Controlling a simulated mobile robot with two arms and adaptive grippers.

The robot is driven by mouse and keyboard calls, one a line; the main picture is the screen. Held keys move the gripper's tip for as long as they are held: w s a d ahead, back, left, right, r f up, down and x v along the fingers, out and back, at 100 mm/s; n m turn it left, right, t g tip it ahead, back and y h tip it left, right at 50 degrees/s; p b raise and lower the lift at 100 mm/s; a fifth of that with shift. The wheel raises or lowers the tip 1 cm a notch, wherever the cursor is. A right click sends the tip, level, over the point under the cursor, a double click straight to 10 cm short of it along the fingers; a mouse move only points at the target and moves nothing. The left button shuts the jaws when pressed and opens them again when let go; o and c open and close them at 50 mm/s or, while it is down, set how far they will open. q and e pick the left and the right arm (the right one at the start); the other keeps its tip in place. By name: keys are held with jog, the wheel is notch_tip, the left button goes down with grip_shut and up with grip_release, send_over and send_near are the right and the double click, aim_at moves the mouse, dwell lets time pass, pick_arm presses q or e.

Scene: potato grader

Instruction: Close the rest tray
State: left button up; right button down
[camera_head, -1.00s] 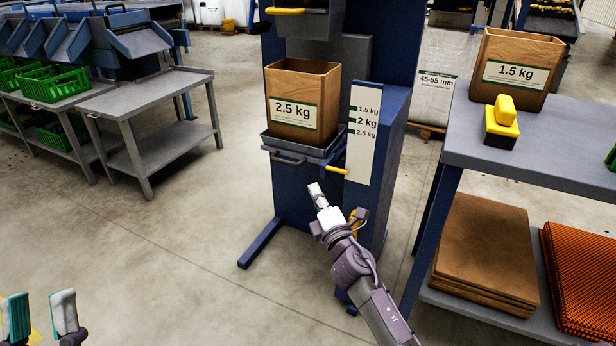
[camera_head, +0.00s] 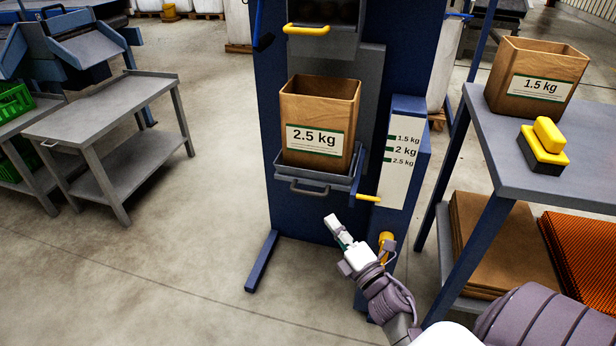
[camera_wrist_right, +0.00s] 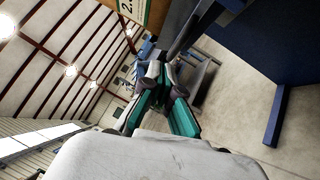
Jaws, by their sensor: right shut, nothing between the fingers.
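The rest tray (camera_head: 282,172) is a grey tray on the front of the blue machine, with a dark handle (camera_head: 309,187) on its front. A brown paper bag (camera_head: 300,104) labelled 2.5 kg stands upright on it. My right gripper (camera_head: 333,224) is shut and empty, below and slightly right of the tray handle in the picture, and apart from it. Its green-padded fingers (camera_wrist_right: 166,112) show together in the right wrist view, with a corner of the bag label (camera_wrist_right: 133,8) at the top. My left gripper is out of view.
A yellow lever (camera_head: 367,198) sticks out right of the tray, and a yellow handle (camera_head: 307,30) is above the bag. A table (camera_head: 575,190) with a 1.5 kg bag (camera_head: 560,70) and a yellow-topped block (camera_head: 543,145) stands close on the right.

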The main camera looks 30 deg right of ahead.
send_near(310, 172)
jog(key=w+a, duration=0.2)
jog(key=w, duration=0.1)
jog(key=shift+w+a, duration=0.15)
jog(key=shift+a, duration=0.25)
jog(key=shift+w+d+r, duration=0.25)
jog(key=shift+w+d, duration=0.35)
jog(key=shift+w+d+r, duration=0.25)
jog(key=shift+w+d, duration=0.3)
jog(key=shift+d, duration=0.05)
jog(key=shift+w+d+r, duration=0.1)
jog(key=shift+w+d, duration=0.15)
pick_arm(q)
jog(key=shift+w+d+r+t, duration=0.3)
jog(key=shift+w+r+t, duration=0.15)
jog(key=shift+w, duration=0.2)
